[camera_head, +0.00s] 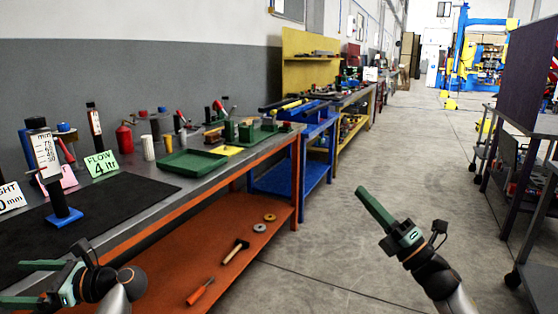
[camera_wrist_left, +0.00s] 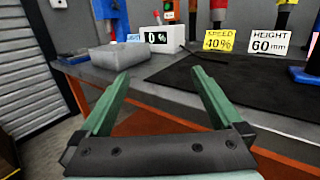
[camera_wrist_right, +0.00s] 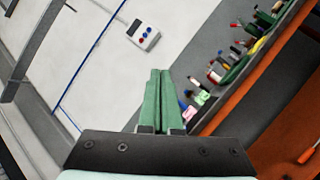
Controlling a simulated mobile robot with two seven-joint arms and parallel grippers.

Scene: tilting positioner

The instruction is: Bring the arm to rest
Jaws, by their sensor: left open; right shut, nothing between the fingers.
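My right gripper (camera_head: 376,210) is raised over the open floor to the right of the workbench. Its green fingers are pressed together and hold nothing, as the right wrist view (camera_wrist_right: 160,98) shows. My left gripper (camera_head: 32,282) is at the lower left, by the front edge of the bench. Its fingers are spread apart and empty in the left wrist view (camera_wrist_left: 158,88). Both grippers are apart from the objects on the bench.
The workbench carries a black mat (camera_head: 110,205), a green tray (camera_head: 186,163) and a FLOW sign (camera_head: 102,163). A hammer (camera_head: 236,250) and screwdriver (camera_head: 200,291) lie on its orange lower shelf (camera_head: 222,222). A dark partition (camera_head: 528,75) stands at right. The aisle floor (camera_head: 335,235) is clear.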

